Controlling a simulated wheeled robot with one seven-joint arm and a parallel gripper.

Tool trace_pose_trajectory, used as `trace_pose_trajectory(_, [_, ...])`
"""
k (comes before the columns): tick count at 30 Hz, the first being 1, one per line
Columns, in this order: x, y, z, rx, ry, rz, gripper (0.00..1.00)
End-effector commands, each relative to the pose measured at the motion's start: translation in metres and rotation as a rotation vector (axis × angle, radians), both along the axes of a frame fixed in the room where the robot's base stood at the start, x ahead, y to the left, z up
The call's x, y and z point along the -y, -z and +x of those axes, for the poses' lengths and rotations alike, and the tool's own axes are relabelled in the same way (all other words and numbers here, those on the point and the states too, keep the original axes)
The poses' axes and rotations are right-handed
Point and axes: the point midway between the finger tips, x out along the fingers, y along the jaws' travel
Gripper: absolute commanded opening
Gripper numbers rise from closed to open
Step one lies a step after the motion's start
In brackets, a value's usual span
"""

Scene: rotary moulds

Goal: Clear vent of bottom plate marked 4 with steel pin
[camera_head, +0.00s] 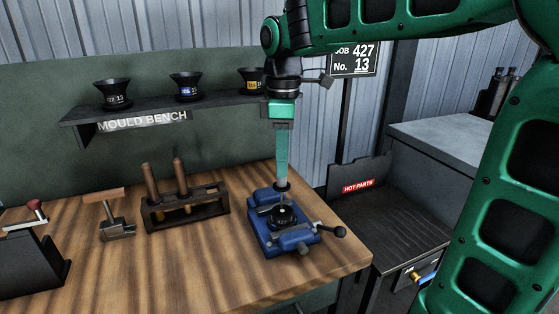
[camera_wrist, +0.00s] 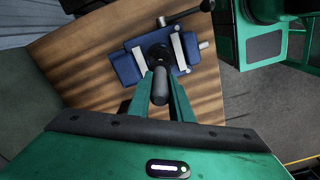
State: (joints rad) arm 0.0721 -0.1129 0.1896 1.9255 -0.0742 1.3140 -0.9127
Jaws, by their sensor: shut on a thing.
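A dark round plate (camera_head: 284,216) sits in a blue vise (camera_head: 262,236) near the bench's right corner. No number is readable on it, and I cannot make out its vent. My gripper (camera_head: 282,178) points straight down above the rear part of the vise. In the wrist view its fingers close on a dark, round-ended handle (camera_wrist: 160,86), which I take to be the steel pin's. The handle lines up with the plate (camera_wrist: 159,54) between the vise's pale jaws. The pin's tip is hidden, so I cannot tell whether it touches the plate.
A dark rack (camera_head: 186,210) with two wooden-handled tools stands left of the vise. A wooden-handled block tool (camera_head: 116,228) is further left. A shelf (camera_head: 170,113) with several black cups hangs behind. A HOT PARTS rack (camera_head: 400,215) stands right of the bench.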

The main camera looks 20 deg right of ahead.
Motion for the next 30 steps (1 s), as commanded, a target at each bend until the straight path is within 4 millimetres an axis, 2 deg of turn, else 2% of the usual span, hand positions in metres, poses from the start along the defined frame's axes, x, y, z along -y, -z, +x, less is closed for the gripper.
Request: trace_pose_trajectory(30, [0.0009,0.0088,0.0002,0.000,0.001,0.000,0.00])
